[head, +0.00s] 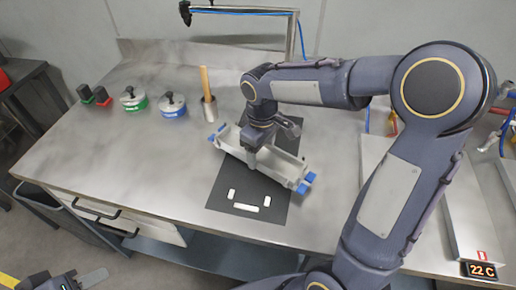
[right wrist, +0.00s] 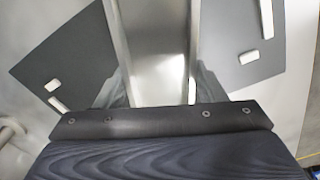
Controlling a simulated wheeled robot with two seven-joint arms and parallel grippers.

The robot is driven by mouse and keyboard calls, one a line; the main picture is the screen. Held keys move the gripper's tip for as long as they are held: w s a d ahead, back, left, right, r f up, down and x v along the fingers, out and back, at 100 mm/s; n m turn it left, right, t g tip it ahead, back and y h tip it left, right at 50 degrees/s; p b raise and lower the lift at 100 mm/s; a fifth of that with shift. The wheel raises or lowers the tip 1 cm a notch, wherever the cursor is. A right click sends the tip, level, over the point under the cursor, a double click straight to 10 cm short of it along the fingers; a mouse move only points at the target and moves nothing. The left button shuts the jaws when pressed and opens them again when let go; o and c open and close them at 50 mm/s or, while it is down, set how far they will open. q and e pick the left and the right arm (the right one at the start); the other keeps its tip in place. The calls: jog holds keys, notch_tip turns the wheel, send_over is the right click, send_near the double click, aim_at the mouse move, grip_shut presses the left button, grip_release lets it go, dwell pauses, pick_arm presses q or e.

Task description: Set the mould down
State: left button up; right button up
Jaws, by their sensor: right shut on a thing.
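The mould is a long pale grey trough (head: 282,166) with blue pieces at its ends. It lies slantwise over the dark mat (head: 222,190), and whether it touches the mat cannot be told. My right gripper (head: 252,160) is shut on the mould near its middle, from above. In the right wrist view the mould (right wrist: 158,60) runs away between the two fingers. White marks (head: 245,208) show on the bare front part of the mat. My left gripper (head: 88,279) is at the bottom left, partly cut off and empty as far as it shows.
A metal cup with a wooden handle (head: 206,92), two round lidded pots (head: 172,105) and small dark blocks (head: 102,96) stand left of the mat. A frame with a blue hose (head: 245,11) is behind. A tray (head: 458,205) and a "22 C" display (head: 481,270) are at right. The front left worktop is clear.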

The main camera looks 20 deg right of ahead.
aim_at(261, 156)
jog(key=shift+f, duration=1.3)
jog(key=shift+f, duration=0.2)
jog(key=o, duration=1.7)
jog(key=shift+s, duration=0.1)
jog(key=shift+r, duration=0.25)
notch_tip(261, 156, up, 12)
jog(key=p, duration=0.1)
jog(key=s+f+m+t+y, duration=0.1)
jog(key=s+m+t, duration=0.1)
jog(key=s, duration=0.4)
jog(key=s+f+m+t+y, duration=0.1)
jog(key=s+m, duration=0.2)
jog(key=s, duration=0.3)
jog(key=s+f+m+t+y, duration=0.1)
jog(key=s+f+m+t, duration=0.1)
jog(key=s, duration=0.4)
jog(key=shift+s+a+m+t+y, duration=0.15)
jog(key=shift+s+m+t+y, duration=0.15)
jog(key=shift+s+m+y, duration=0.1)
